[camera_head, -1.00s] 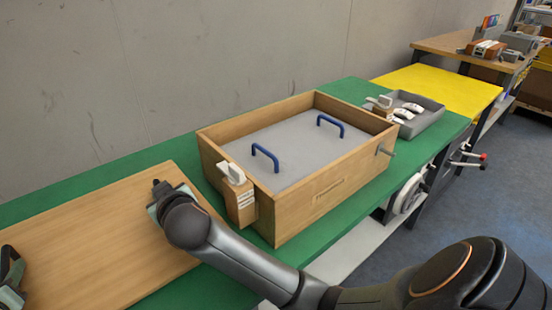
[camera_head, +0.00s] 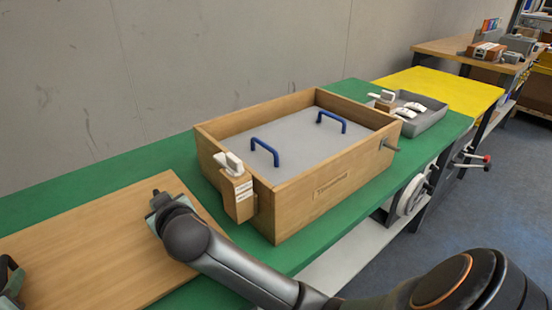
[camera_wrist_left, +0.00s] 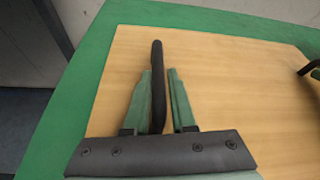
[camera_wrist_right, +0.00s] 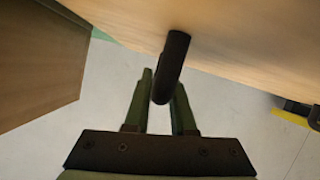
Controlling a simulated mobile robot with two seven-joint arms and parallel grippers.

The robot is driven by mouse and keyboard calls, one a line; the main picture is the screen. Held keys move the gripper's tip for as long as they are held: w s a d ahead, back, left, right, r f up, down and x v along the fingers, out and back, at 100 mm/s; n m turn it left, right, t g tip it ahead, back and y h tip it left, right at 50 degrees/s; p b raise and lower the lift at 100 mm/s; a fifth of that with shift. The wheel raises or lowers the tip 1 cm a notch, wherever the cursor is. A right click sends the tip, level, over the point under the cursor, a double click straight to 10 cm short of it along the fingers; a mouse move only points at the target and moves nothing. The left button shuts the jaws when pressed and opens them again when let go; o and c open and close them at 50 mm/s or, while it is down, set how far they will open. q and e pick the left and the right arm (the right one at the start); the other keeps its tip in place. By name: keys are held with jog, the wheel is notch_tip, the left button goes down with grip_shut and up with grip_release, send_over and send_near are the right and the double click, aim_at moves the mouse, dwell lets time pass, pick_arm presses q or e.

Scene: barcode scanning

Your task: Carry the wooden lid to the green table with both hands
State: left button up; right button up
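The wooden lid (camera_head: 95,235) is a flat, pale board with black handles, at the lower left of the head view, over the green table (camera_head: 345,218). I cannot tell whether it touches the table. My left gripper (camera_head: 12,285) is partly cut off at the left edge. My right gripper (camera_head: 160,203) is at the lid's right end.
A wooden box (camera_head: 320,195) with a grey top and blue handles stands right of the lid, close to my right arm. A scanner-like device (camera_head: 236,185) hangs on its corner. Beyond are a grey tray (camera_head: 428,118) and a yellow table (camera_head: 450,90). A wall runs behind.

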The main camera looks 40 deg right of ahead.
pick_arm(q)
jog(key=o, duration=0.3)
jog(key=shift+r, duration=0.1)
pick_arm(e)
jog(key=o, duration=0.3)
jog(key=shift+o, duration=0.2)
pick_arm(q)
jog(key=shift+s+a, duration=0.1)
jog(key=v, duration=1.1)
jog(key=shift+s+r, duration=0.15)
jog(key=shift+s, duration=0.2)
pick_arm(e)
jog(key=shift+s+r, duration=0.25)
jog(key=shift+s, duration=0.25)
jog(key=v, duration=1.1)
